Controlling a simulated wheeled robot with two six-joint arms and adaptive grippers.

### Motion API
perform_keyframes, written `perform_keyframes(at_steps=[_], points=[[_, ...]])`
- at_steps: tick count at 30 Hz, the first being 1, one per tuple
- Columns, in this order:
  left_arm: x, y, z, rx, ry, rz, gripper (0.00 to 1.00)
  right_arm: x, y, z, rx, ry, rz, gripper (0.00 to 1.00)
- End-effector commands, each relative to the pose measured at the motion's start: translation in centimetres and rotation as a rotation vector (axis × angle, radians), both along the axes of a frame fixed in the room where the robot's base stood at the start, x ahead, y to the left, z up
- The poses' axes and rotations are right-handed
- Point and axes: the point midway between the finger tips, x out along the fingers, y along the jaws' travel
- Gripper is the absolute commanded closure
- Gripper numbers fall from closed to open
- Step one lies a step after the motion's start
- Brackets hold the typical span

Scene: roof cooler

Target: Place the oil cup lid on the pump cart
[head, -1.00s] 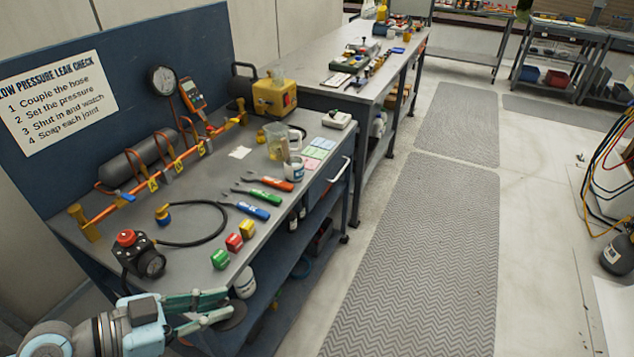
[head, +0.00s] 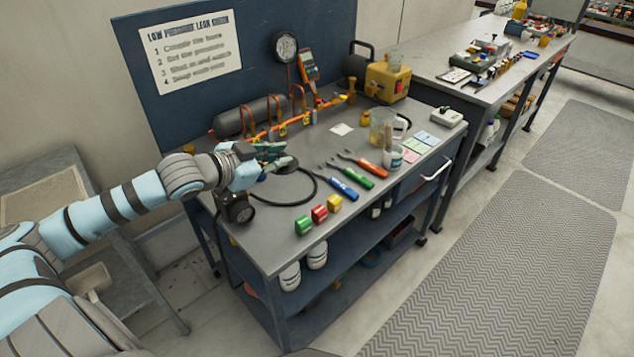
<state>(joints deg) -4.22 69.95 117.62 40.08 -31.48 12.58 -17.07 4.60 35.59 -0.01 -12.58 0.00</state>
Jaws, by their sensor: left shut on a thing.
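My left gripper (head: 280,156) is over the left part of the near workbench, its fingers pointing right. It is shut on a dark grey round disc (head: 285,164), which looks like the oil cup lid. The disc is held above the bench, in front of the pipe with orange clamps, and the fingers hide part of it. I cannot make out a pump cart in this view. My right gripper is not in view.
The workbench (head: 266,238) carries a black hose (head: 312,194), green, red and yellow blocks (head: 319,214), several coloured-handled tools (head: 345,188), a jug (head: 381,127) and a yellow machine (head: 387,82). A black gauge device (head: 238,209) stands below my wrist. Matted floor (head: 500,265) lies open at right.

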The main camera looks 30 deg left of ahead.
Motion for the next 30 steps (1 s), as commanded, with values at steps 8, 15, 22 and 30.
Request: perform_keyframes(at_steps=[8,15,22,30], points=[[-0.1,-0.1,-11.4,-0.008,0.005,0.0,1.0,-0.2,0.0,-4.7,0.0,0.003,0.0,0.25],[-0.1,-0.1,-15.3,-0.004,0.004,-0.001,1.0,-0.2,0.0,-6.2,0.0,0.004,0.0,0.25],[-0.1,-0.1,-18.3,-0.001,0.002,-0.002,1.0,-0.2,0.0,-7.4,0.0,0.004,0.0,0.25],[-0.1,-0.1,-18.3,-0.001,0.002,-0.003,0.81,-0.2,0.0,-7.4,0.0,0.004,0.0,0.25]])
